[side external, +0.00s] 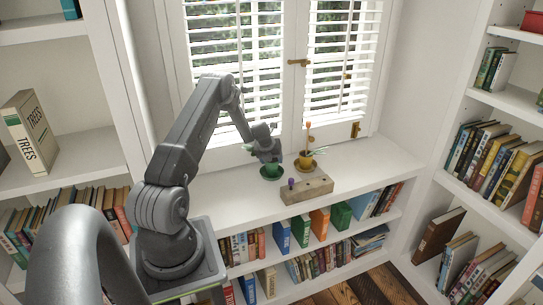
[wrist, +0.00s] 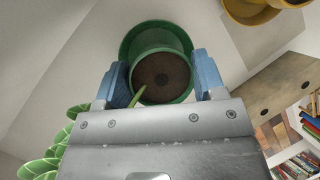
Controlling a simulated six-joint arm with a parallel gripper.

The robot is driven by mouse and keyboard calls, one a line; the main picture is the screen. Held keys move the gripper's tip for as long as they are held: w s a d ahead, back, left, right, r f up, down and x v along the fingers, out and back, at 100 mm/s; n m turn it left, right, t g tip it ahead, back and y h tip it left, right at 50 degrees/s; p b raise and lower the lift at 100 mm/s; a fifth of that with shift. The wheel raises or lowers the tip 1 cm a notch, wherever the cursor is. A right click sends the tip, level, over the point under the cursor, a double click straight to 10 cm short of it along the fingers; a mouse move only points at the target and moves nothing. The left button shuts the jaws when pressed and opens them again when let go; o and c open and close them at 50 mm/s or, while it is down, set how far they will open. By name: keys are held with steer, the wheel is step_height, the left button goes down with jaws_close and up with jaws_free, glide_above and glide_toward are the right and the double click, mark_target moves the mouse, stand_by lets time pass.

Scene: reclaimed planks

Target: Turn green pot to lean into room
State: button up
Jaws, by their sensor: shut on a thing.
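The green pot (side external: 272,172) stands on the white window ledge, partly hidden by my gripper (side external: 269,160). In the wrist view the pot (wrist: 163,78) shows dark soil and a green stem. My blue fingers close on its two sides. A wider green saucer (wrist: 128,43) shows beneath or behind it; I cannot tell whether the pot touches it. Rounded green leaves (wrist: 48,158) hang out to the lower left in the wrist view, and the middle of the stem is hidden by my gripper.
A yellow pot (side external: 304,163) with a plant stands to the right, close by. The shuttered window (side external: 235,90) is behind. The ledge is clear to the left.

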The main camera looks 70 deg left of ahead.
steer(key=shift+f, duration=0.15)
steer(key=o, duration=1.3)
steer(key=shift+c, duration=0.2)
